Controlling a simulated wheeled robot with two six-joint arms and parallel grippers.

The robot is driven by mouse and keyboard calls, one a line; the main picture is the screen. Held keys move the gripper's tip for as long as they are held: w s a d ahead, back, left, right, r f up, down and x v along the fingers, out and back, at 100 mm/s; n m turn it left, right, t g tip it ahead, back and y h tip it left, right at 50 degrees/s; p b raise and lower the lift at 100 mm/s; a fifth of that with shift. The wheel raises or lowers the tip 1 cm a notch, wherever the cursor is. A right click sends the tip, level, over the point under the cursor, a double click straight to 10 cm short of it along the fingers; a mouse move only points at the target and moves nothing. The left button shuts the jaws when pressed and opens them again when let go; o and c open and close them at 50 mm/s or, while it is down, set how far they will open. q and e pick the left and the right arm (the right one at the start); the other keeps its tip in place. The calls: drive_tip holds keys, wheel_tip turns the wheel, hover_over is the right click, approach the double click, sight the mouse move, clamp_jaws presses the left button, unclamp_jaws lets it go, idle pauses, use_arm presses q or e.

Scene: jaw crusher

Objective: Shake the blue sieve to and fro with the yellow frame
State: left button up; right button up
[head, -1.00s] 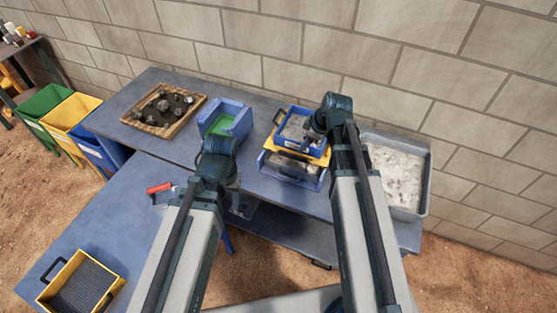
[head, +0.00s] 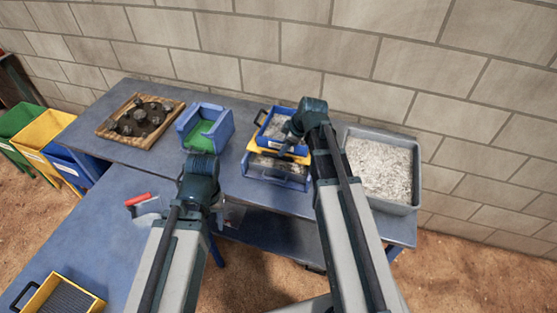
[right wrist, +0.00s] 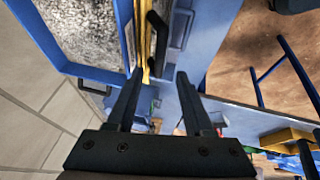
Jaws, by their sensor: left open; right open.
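The blue sieve (head: 276,126), with grey grit in it, sits on the yellow frame (head: 262,150) above a blue tray (head: 268,178). A black handle (head: 262,116) shows at their left end. My right gripper (head: 288,146) is open at the sieve's near right side, its fingers mostly hidden by the arm. In the right wrist view, the open fingers (right wrist: 160,72) point at a black handle (right wrist: 158,40) beside the yellow frame edge (right wrist: 146,62); contact is unclear. The sieve (right wrist: 62,68) is at upper left. My left gripper (head: 226,212) is open and empty, partly hidden.
A grey tray of pale grit (head: 417,190) stands right of the sieve, close to the wall. A blue bin with green inside (head: 186,128) and a wooden tray of dark stones (head: 108,133) stand left. A red-handled tool (head: 137,199) and a yellow sieve (head: 88,301) lie on the near table.

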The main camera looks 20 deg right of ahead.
drive_tip(key=b+x, duration=0.5)
drive_tip(key=x, duration=0.2)
clamp_jaws()
idle(1.3)
